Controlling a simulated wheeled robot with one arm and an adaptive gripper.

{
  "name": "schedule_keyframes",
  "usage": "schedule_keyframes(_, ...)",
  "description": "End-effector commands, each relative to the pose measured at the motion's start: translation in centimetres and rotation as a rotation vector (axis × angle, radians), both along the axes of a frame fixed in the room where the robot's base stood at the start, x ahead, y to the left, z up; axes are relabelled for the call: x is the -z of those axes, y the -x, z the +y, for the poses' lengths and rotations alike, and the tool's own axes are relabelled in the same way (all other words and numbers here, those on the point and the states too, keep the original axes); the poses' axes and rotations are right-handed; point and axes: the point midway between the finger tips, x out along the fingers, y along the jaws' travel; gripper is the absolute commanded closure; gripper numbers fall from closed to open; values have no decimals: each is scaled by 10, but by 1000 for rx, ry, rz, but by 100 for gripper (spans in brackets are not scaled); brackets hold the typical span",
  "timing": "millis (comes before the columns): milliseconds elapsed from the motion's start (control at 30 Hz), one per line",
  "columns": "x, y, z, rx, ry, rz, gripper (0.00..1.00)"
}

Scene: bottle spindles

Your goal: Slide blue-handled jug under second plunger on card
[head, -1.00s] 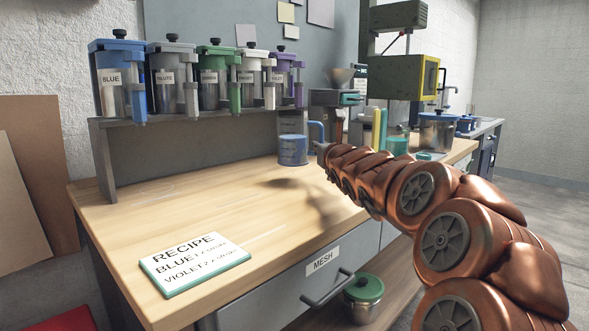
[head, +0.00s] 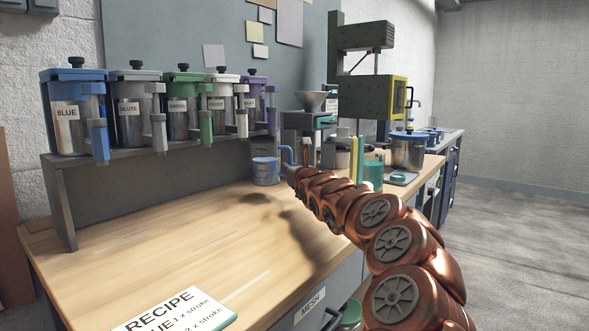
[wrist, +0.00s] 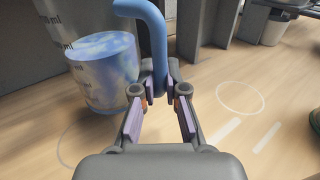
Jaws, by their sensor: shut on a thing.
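The clear jug (head: 265,174) holds blue, mottled contents and stands upright on the wooden bench. Its blue handle (head: 287,153) faces right. The wrist view shows the jug (wrist: 100,70) at upper left and the handle (wrist: 153,45) between my fingers. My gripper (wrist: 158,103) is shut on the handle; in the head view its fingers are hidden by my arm. The card (head: 178,312) reads RECIPE, with BLUE first and VIOLET 2 x stroke partly cut off. The violet dispenser (head: 252,98) is rightmost on the shelf. The jug appears below it in the picture; exact alignment cannot be told.
The blue dispenser (head: 75,110) is leftmost, with several others between. Pale circles (wrist: 240,97) and short stripes mark the bench. A hopper machine (head: 309,110) and a green press (head: 363,70) stand right of the jug.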

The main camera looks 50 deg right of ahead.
Motion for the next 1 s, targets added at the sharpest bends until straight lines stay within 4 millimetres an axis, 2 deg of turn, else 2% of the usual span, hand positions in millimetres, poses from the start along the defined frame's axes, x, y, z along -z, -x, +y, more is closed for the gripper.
schedule_keyframes(33, -9, -2, -5, 1, 3, -2, 100)
schedule_keyframes(67, -9, -4, -7, 1, 4, -3, 100)
schedule_keyframes(633, 2, -29, -51, 0, 5, 1, 100)
schedule_keyframes(1000, 4, -38, -63, -2, 4, 0, 100)
